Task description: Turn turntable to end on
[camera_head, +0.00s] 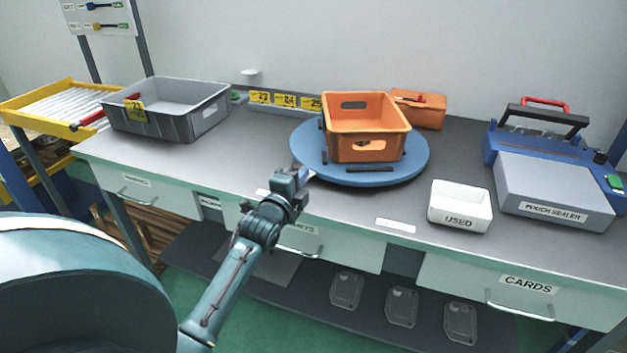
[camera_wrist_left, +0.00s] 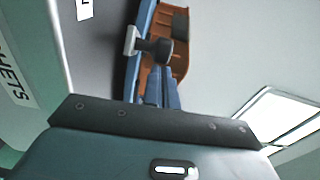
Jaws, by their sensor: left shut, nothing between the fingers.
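The turntable (camera_head: 303,150) is a round blue disc on the grey bench. An orange crate (camera_head: 365,125) stands on it, a slotted wall toward the front, with dark strips on the disc around it. My left gripper (camera_head: 306,174) is shut and empty at the disc's front left edge; I cannot tell whether it touches. In the left wrist view, the fingers (camera_wrist_left: 162,85) are together, close to the blue disc edge (camera_wrist_left: 146,18) and the orange crate (camera_wrist_left: 180,62). A dark rounded part with a pale end (camera_wrist_left: 152,46) shows at the fingertips. My right gripper is not in view.
A grey bin (camera_head: 165,108) stands left on the bench. A white "USED" tray (camera_head: 460,205) and the pouch sealer (camera_head: 553,187) are right of the turntable. An orange box (camera_head: 419,110) is behind it. Bench surface between the grey bin and turntable is clear.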

